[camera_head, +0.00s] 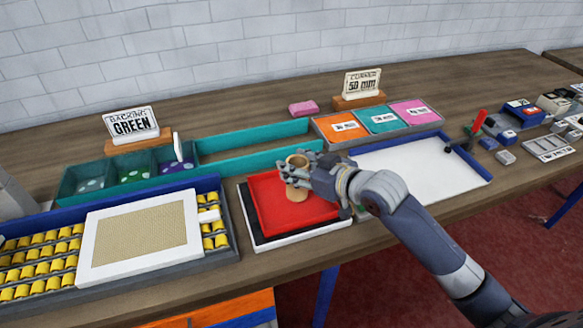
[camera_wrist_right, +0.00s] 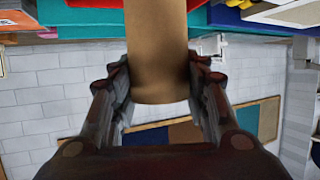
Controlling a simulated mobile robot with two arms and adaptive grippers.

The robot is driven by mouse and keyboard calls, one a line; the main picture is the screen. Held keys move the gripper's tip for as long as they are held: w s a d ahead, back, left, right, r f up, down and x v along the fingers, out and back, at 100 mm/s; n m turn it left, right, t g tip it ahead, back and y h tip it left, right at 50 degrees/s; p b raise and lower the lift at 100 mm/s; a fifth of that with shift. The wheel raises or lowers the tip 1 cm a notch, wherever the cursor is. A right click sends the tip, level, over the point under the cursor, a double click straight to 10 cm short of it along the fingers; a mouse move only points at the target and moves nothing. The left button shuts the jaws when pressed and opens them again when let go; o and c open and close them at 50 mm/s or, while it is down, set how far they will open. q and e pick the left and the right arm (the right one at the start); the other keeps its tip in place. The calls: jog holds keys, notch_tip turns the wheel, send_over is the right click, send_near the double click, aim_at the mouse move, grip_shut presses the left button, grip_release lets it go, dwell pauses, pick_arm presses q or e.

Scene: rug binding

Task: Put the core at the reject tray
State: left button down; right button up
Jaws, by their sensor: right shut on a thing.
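The core is a tan cardboard tube (camera_head: 298,162), upright in my right gripper (camera_head: 303,176). The gripper's fingers close around its side, and its top stands clear of them. The right wrist view shows the tube (camera_wrist_right: 157,50) between the two fingers of the right gripper (camera_wrist_right: 160,85). The core is over a red tray (camera_head: 262,207), which I take to be the reject tray. A tan round base shows below the fingers, inside the tray; I cannot tell whether it touches the floor. My left gripper is not in view.
The red tray sits on a black and white base (camera_head: 262,243). A framed mesh panel (camera_head: 140,238) and yellow spools (camera_head: 40,262) are at left. A white board (camera_head: 425,170) lies right, beyond the arm. Teal bins (camera_head: 255,145) and sign cards stand behind.

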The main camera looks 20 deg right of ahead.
jog(key=shift+w+a, duration=0.25)
jog(key=shift+w, duration=0.45)
jog(key=f, duration=0.2)
jog(key=p, duration=0.1)
jog(key=shift+w+a+f, duration=0.2)
jog(key=shift+w+f, duration=0.05)
jog(key=shift+f, duration=0.6)
jog(key=o, duration=1.3)
jog(key=shift+f, duration=0.15)
jog(key=shift+c, duration=0.2)
